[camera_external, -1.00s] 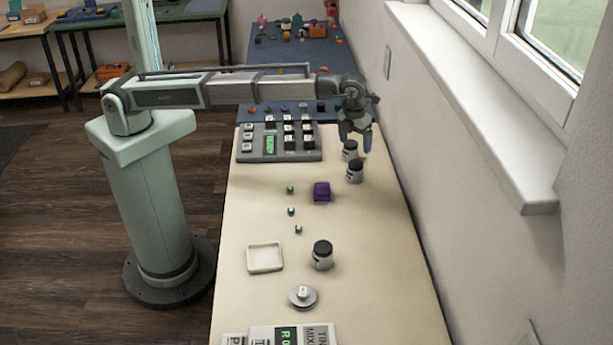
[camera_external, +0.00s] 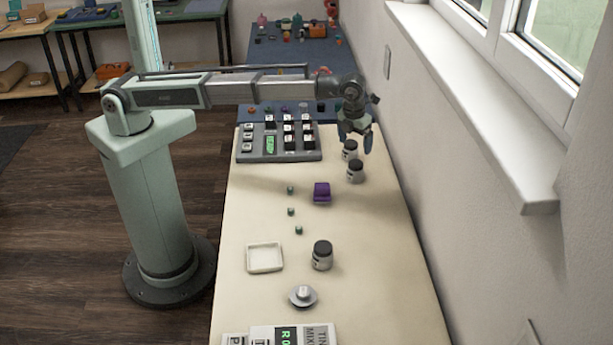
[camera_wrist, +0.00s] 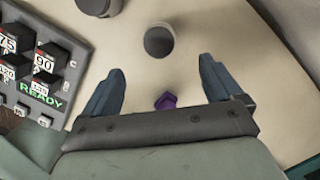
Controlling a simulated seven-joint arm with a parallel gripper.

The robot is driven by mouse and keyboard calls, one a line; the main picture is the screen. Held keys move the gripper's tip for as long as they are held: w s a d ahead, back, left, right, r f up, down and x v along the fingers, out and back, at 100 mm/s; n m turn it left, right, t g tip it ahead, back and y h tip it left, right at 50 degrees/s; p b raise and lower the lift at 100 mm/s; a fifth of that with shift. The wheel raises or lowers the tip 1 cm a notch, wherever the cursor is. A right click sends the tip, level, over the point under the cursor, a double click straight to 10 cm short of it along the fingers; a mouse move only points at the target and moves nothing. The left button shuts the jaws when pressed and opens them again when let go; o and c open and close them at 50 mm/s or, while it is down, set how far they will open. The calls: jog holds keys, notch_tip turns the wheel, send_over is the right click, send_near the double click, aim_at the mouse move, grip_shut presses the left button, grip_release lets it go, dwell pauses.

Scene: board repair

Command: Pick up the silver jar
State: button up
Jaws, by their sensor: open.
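Several small jars with dark lids and pale silver-grey bodies stand on the table; I cannot tell for sure which is the silver jar. In the external view, two stand close together at the far right, a farther jar (camera_external: 350,150) and a nearer jar (camera_external: 355,171). Another jar (camera_external: 322,255) stands nearer the camera. My gripper (camera_external: 355,143) is above the far pair, open and empty. In the wrist view, one jar (camera_wrist: 159,41) lies beyond the gap between my open fingers (camera_wrist: 160,85), and another jar (camera_wrist: 99,6) is cut off at the top edge.
A grey keypad device (camera_external: 279,145) stands left of the gripper. The wall and window sill (camera_external: 480,110) rise at right.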

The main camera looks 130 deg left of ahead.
aim_at(323, 246)
jog(key=shift+w+d+m+h, duration=0.3)
jog(key=shift+w+d+m, duration=1.6)
jog(key=shift+d, duration=3.8)
jog(key=shift+w+d+m+h, duration=0.3)
jog(key=shift+w+d+m, duration=0.35)
jog(key=shift+w+d, duration=3.75)
jog(key=shift+w+d+m+h, duration=0.3)
jog(key=shift+w+d+m, duration=0.95)
jog(key=shift+d, duration=5.7)
notch_tip(323, 246, down, 7)
jog(key=shift+w+a+f, duration=0.1)
jog(key=shift+a+f, duration=0.05)
jog(key=shift+f, duration=1.3)
jog(key=shift+w+a+f, duration=0.1)
jog(key=shift+a+f, duration=0.05)
jog(key=shift+f, duration=1.3)
jog(key=shift+c, duration=0.3)
jog(key=c, duration=1.2)
